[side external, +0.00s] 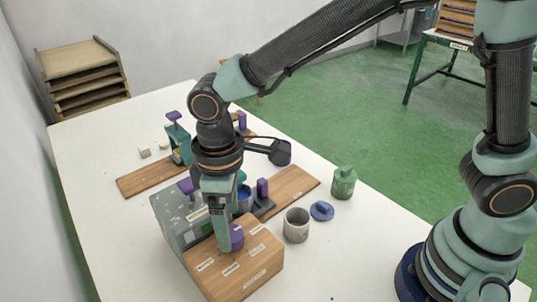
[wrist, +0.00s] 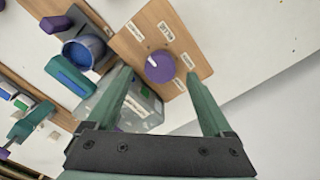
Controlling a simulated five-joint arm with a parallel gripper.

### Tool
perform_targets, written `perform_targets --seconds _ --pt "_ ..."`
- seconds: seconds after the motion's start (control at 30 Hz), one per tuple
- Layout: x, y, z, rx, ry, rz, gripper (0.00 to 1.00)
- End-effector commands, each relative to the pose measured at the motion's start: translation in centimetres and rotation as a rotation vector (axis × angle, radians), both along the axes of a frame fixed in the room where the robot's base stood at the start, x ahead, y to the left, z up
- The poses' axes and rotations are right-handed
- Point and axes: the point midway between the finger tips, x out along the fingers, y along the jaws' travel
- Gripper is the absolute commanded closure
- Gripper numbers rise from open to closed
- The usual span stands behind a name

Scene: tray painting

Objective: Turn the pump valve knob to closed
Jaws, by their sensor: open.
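The purple valve knob (wrist: 160,68) sits on the top of a wooden box (side external: 263,272) with several small white labels around it. In the wrist view, its short white mark points to the upper left, towards a label (wrist: 137,31). The label lettering is too small to read surely. My gripper (wrist: 159,75) is open, with one finger on each side of the knob in that view. I cannot tell whether the fingers touch it. In the side view the knob (side external: 237,237) is partly hidden behind my gripper (side external: 224,244).
A grey metal box (side external: 172,218) adjoins the wooden box. Wooden boards with purple-handled fixtures lie behind. The table's front left is bare.

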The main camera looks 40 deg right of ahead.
Motion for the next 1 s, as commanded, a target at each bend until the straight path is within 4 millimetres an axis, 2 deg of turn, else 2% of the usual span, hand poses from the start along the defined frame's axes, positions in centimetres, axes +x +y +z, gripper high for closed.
perform_targets --seconds 0.03,0.2,0.4,0.6,0.9,1.0 --pt "0.1 0.1 1.2 0.005 -0.006 0.0 0.15" --pt "0.1 0.1 4.7 0.004 -0.006 0.0 0.15" --pt "0.1 0.1 7.8 0.003 -0.003 0.0 0.15" --pt "0.0 0.0 9.0 0.0 0.0 0.0 0.15" --pt "0.0 0.0 9.1 0.001 -0.001 0.0 0.15" --pt "0.2 -0.7 9.4 0.008 -0.009 -0.018 0.15"
